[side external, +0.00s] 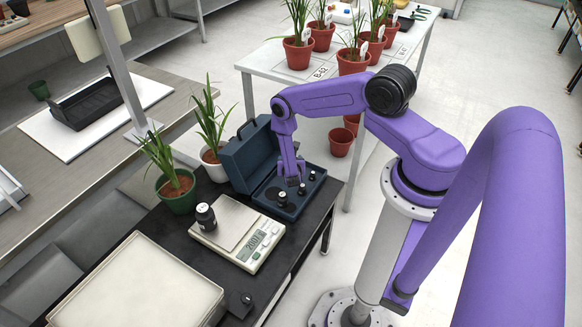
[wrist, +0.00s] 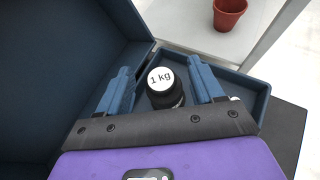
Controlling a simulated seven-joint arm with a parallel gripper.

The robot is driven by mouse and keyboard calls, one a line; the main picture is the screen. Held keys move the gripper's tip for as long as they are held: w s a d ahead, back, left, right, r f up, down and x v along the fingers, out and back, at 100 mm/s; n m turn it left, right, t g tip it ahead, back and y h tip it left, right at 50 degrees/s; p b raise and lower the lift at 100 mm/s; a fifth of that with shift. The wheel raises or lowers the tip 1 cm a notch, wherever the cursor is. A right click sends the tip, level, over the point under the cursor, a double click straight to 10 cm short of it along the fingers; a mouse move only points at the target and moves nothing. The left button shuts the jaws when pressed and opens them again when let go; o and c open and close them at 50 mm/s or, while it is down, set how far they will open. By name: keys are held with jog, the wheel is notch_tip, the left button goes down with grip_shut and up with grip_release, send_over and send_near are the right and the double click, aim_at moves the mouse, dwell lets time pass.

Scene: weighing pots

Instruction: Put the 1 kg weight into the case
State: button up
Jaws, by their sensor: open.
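The 1 kg weight (wrist: 164,90) is a black cylinder with a white top marked "1 kg". In the wrist view it stands inside the blue case (side external: 263,186), between the two blue fingers of my gripper (wrist: 160,84). The fingers are open, with a gap visible on each side of the weight. In the side external view my gripper (side external: 291,181) is low over the case's tray. The case's lid (side external: 247,155) is raised. I cannot tell for certain which weight in that view is the 1 kg one.
A scale (side external: 237,230) carries a large black weight (side external: 206,217) in front of the case. Smaller weights (side external: 312,175) stand in the tray near my gripper. Potted plants (side external: 178,190) stand left of the case. A pale tray (side external: 140,285) lies at the table's front left.

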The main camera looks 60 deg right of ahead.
jog(key=v, duration=0.8)
jog(key=w+a+r+m+h, duration=0.25)
jog(key=w+r, duration=0.35)
jog(key=r, duration=0.6)
jog(key=s+a+r+m+g, duration=0.1)
jog(key=a+r+m+g, duration=0.2)
jog(key=r, duration=0.4)
jog(key=s+a+r+m, duration=0.1)
jog(key=a+r+m, duration=0.1)
jog(key=a+r, duration=0.35)
jog(key=s+a+r+m+g+y, duration=0.1)
jog(key=s+a+r+y, duration=0.3)
jog(key=s, duration=0.5)
jog(key=s+a+r+m+g+y, duration=0.1)
jog(key=s+a+r+m+y, duration=0.1)
jog(key=s+a+r+y, duration=0.2)
jog(key=s+a+r+m+g+y, duration=0.1)
jog(key=s+a+r+y, duration=0.3)
jog(key=s+r, duration=0.5)
jog(key=s+y, duration=0.1)
jog(key=s, duration=0.5)
jog(key=shift+s+r+g, duration=0.2)
jog(key=shift+g, duration=0.2)
